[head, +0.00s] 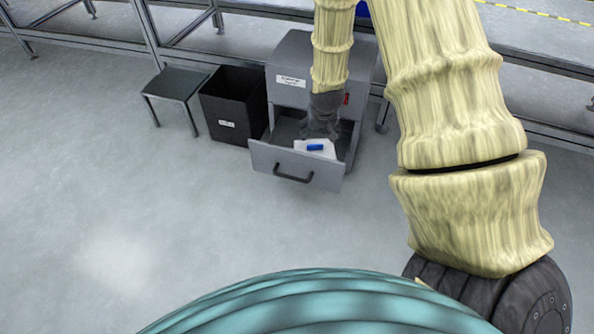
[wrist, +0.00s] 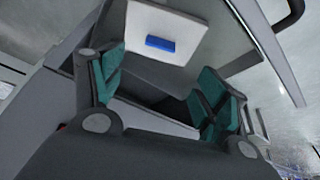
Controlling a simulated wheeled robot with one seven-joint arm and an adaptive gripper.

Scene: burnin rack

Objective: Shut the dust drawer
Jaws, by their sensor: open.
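The dust drawer (head: 262,157) is pulled out of the front of a grey cabinet (head: 288,92), with a dark bar handle (head: 294,177) on its front. A white pad (head: 326,154) with a blue block (head: 315,147) on it lies in the drawer; both also show in the wrist view, the pad (wrist: 190,25) and the block (wrist: 160,44). My gripper (wrist: 160,85) is open and empty, its teal-padded fingers spread over the drawer's inside. In the head view my wrist hangs in front of the cabinet and hides part of the drawer's back; the fingertips are hard to make out there.
A black bin (head: 226,105) stands left of the cabinet, and a small grey table (head: 176,84) stands left of the bin. Rack rails (head: 150,48) run behind them. The floor (head: 150,220) in front of the drawer is clear.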

